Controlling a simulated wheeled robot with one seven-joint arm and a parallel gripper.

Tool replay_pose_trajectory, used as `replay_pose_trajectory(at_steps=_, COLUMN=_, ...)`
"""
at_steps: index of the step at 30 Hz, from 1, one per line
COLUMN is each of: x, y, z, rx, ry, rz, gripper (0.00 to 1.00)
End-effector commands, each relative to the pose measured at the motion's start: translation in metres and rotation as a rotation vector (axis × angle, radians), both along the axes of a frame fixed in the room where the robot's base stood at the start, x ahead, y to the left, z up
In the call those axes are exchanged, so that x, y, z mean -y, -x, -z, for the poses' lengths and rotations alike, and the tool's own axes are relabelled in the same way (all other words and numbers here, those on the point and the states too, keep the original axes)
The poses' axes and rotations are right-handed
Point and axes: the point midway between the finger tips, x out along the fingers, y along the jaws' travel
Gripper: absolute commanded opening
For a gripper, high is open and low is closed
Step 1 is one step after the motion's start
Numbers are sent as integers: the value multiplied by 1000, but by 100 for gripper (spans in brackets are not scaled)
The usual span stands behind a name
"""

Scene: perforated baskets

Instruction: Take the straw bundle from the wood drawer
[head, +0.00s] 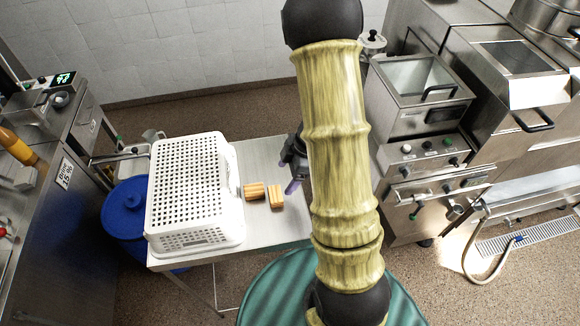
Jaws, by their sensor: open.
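Two small tan, ridged blocks or bundles lie close together on a metal table, right of a white perforated basket (190,190). The left bundle (253,191) lies nearer the basket, and the right bundle (276,196) lies nearer my gripper. I cannot tell which, if either, is the straw bundle. I can make out no wood drawer. My gripper (287,175) is open, above and just right of the bundles, apart from them as far as I can see. My arm partly hides it and the table's right side.
The metal table (215,249) has bare room in front of the bundles. A blue lidded bin (126,205) stands left of the basket. Steel fryers (420,95) stand at the right and a steel counter (50,240) at the left. A hose (475,262) lies on the floor.

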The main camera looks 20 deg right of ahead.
Motion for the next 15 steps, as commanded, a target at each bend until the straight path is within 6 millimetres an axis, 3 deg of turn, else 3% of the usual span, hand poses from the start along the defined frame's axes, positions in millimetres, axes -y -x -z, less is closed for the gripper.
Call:
replay_pose_trajectory(at_steps=5, x=7, y=1, z=-17, rx=1, ry=1, rz=-1, gripper=78)
replay_pose_trajectory(at_steps=15, x=8, y=1, z=-18, rx=0, ry=0, rz=0, gripper=78)
